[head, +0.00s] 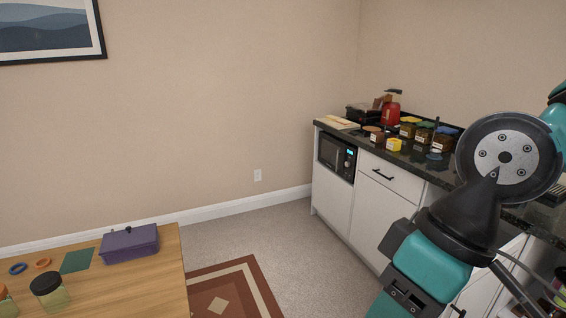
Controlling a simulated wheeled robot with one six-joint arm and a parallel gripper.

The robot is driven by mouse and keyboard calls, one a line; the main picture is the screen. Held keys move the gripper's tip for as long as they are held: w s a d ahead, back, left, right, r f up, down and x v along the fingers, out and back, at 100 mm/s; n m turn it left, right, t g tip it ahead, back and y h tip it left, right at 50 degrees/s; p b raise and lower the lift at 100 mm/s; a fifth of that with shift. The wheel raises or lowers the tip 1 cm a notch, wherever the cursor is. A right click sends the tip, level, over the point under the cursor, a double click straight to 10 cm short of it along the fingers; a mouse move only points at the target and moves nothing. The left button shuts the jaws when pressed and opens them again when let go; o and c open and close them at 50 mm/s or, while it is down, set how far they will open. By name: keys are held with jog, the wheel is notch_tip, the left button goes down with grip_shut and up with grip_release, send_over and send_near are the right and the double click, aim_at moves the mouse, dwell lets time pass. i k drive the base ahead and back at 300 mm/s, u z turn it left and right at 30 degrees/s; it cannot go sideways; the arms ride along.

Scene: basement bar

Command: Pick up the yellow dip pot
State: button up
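A small yellow pot (394,145), which looks like the yellow dip pot, stands on the dark countertop at the right, near its front edge. It is small in the head view, and I cannot make out its lid or label. My arm's grey and teal links fill the right side of the picture, to the right of the pot and nearer the camera. I cannot see my gripper's fingertips, so nothing shows of what it holds.
The dark counter (366,134) also bears several lidded jars (410,125), a red extinguisher-like object (390,113) and a light board (337,122). A microwave (335,155) sits below. A wooden table (150,285) holds a purple box (130,245). Carpeted floor (290,235) lies open between.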

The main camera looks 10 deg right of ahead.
aim_at(394, 144)
jog(key=i, duration=3.4)
jog(key=z, duration=1)
jog(key=i, duration=0.45)
jog(key=z, duration=0.3)
